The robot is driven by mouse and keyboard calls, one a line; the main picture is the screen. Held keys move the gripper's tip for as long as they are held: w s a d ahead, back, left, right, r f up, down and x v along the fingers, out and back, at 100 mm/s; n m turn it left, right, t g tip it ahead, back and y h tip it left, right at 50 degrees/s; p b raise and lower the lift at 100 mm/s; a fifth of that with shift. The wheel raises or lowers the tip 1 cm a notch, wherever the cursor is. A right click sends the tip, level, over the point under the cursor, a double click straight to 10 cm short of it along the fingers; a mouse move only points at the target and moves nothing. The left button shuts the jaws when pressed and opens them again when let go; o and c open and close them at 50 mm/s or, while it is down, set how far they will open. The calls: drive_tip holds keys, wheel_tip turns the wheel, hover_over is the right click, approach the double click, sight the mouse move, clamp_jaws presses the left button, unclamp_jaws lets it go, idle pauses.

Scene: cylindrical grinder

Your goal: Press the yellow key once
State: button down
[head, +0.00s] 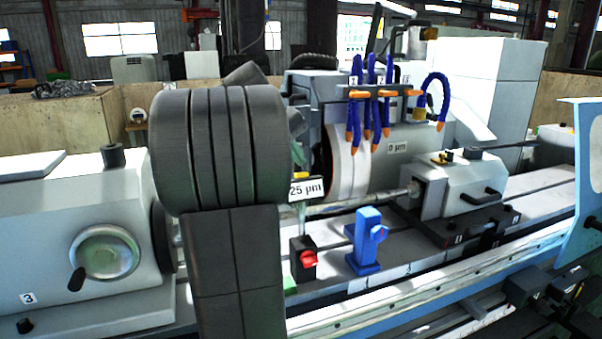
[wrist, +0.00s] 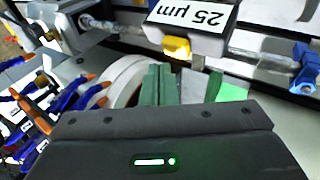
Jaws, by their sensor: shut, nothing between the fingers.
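The display also shows in the head view (head: 306,188), just right of my arm. My gripper (wrist: 157,82) is shut and empty, its green fingers together. In the wrist view the fingertips lie just below and left of the key; I cannot tell the remaining gap.
In the head view, a red knob on a black block (head: 307,258) and a blue stand (head: 367,240) are on the bed. Blue coolant hoses with orange tips (head: 370,100) hang by the grinding wheel. The tailstock (head: 460,185) stands at right, a handwheel (head: 107,253) at left.

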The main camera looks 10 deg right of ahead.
drive_tip(key=shift+f, duration=0.15)
drive_tip(key=shift+s+f, duration=0.2)
drive_tip(key=shift+f, duration=0.05)
drive_tip(key=shift+s+f+b, duration=0.15)
drive_tip(key=shift+f+b, duration=0.3)
idle(0.7)
drive_tip(key=shift+r, duration=0.1)
drive_tip(key=shift+w+r+p, duration=0.35)
drive_tip(key=shift+r+p, duration=0.4)
drive_tip(key=shift+p, duration=0.35)
drive_tip(key=r+p, duration=0.1)
drive_tip(key=w+r+p, duration=0.1)
drive_tip(key=r+p, duration=0.2)
drive_tip(key=p, duration=0.1)
drive_tip(key=shift+w+a+r, duration=0.2)
drive_tip(key=shift+w+r, duration=0.15)
drive_tip(key=shift+w, duration=0.05)
drive_tip(key=shift+f, duration=0.2)
